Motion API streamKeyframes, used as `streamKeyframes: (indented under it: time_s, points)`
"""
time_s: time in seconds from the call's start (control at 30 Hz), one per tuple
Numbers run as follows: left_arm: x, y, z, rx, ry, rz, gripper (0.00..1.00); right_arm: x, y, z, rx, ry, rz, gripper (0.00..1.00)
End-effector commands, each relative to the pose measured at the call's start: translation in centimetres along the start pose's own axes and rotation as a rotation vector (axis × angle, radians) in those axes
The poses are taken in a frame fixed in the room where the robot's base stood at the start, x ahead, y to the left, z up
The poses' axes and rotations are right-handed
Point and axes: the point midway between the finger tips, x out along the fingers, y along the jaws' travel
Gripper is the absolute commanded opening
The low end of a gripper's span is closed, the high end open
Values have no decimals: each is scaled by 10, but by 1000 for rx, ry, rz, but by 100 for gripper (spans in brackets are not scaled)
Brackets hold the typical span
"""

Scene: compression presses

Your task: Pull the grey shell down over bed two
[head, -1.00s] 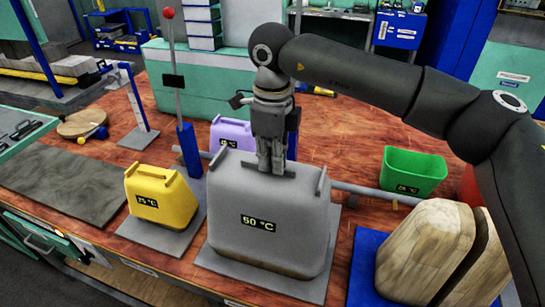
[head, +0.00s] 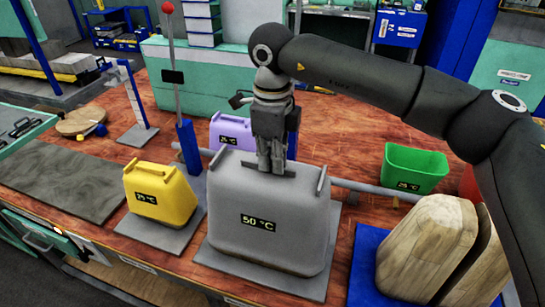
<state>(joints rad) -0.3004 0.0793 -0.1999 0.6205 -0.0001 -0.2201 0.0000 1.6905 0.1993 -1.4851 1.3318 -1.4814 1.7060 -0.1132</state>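The grey shell (head: 262,215), labelled 50 °C, stands upright on a grey plate (head: 255,280) at the middle of the table. A thin strip of something brownish shows along its lower edge; what is inside is hidden. My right gripper (head: 272,168) points down at the top of the shell, at the bar on its upper face. Its fingertips look close together there, and whether they grip the bar is hard to see. My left gripper is not in view.
A yellow shell (head: 160,195) stands left, a purple one (head: 232,130) behind. A post with a red-knobbed lever (head: 168,8) rises behind left. A green bin (head: 412,168) and wooden blocks (head: 428,250) on a blue mat stand right. A horizontal rod (head: 370,192) runs behind the shell.

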Motion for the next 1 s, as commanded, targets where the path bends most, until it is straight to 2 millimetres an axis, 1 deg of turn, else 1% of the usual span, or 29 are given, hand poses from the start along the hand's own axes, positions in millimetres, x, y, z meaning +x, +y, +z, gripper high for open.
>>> streamKeyframes:
  time_s: [0.03,0.17,0.43,0.57,0.67,0.9,1.0]
  points:
    - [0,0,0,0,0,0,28,-1,0,0,0,-1,-1,15]
    - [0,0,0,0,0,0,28,-1,0,0,0,0,-1,31]
    - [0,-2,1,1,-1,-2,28,0,0,0,0,1,0,32]
    - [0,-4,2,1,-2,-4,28,-6,0,0,1,0,-2,32]
    - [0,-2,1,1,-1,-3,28,-20,0,0,1,-2,-2,32]
    - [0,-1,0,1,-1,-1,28,-72,0,1,0,-2,-3,32]
    - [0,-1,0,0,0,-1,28,-91,0,1,1,-2,-3,32]
